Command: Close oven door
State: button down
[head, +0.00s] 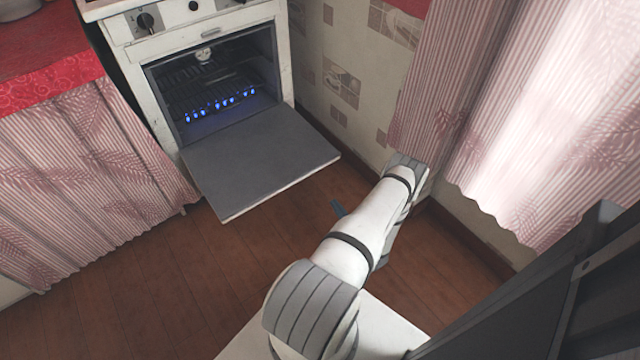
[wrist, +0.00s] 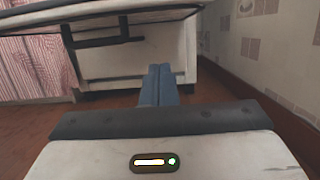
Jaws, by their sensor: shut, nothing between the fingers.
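The white oven (head: 170,45) stands at the top left in the head view. Its door (head: 262,160) hangs open, folded down about level, with its grey inner face up. In the head view only a small blue part of the gripper (head: 338,208) shows beside my arm.
Blue flames (head: 220,104) show inside the oven. A curtained counter (head: 80,170) stands left of it. A patterned wall (head: 345,75) and a striped curtain (head: 500,110) are to the right. The brown wooden floor (head: 150,270) is clear before the door.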

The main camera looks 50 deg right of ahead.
jog(key=w+d+r+b, duration=0.2)
jog(key=w+r, duration=0.4)
jog(key=w, duration=0.3)
jog(key=shift+w+r+b, duration=0.15)
jog(key=shift+r+b, duration=0.05)
jog(key=shift+b, duration=0.3)
jog(key=shift+d, duration=0.1)
